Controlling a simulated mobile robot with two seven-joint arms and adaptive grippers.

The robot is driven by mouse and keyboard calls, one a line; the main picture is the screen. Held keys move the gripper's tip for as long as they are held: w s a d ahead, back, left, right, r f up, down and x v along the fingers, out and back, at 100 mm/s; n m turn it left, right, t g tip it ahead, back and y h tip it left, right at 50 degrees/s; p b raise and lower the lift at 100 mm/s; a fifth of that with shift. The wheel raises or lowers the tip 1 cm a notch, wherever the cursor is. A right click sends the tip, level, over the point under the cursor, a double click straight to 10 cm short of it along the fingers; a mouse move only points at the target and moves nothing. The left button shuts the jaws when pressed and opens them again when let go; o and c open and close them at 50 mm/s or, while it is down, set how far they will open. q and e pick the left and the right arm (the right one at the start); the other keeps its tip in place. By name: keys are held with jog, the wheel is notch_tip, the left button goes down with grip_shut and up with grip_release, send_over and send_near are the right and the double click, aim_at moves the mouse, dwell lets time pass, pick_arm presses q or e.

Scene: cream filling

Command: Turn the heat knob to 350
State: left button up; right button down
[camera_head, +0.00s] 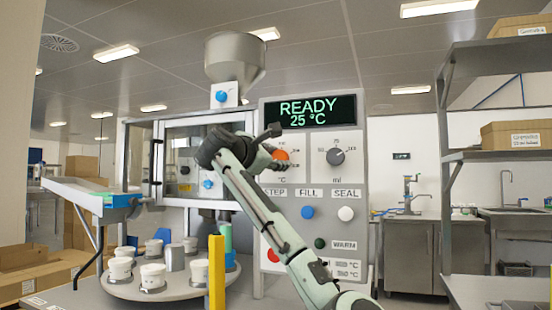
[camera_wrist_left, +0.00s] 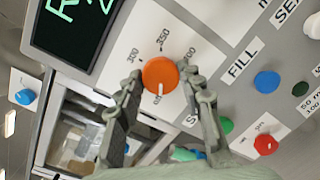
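The orange heat knob (camera_head: 281,155) is on the grey machine panel, partly hidden by my left gripper in the head view. In the left wrist view the orange knob (camera_wrist_left: 160,72) shows clearly, with marks 300, 350 and 400 around it. Its white pointer line points down in that picture, toward a small mark away from those numbers. My left gripper (camera_head: 277,146) is open in front of the panel. In the wrist view its fingertips (camera_wrist_left: 161,80) stand on either side of the knob, apart from it as far as I can see. The right gripper is not in view.
The display (camera_head: 308,112) reads READY 25 °C. A grey knob (camera_head: 336,157) is right of the heat knob. Blue (camera_head: 308,212) and white (camera_head: 346,214) buttons sit below. A turntable (camera_head: 180,287) with several white cups and a yellow post (camera_head: 217,270) stand lower left.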

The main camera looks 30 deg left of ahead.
pick_arm(q)
jog(key=c, duration=0.4)
jog(key=shift+c, duration=0.2)
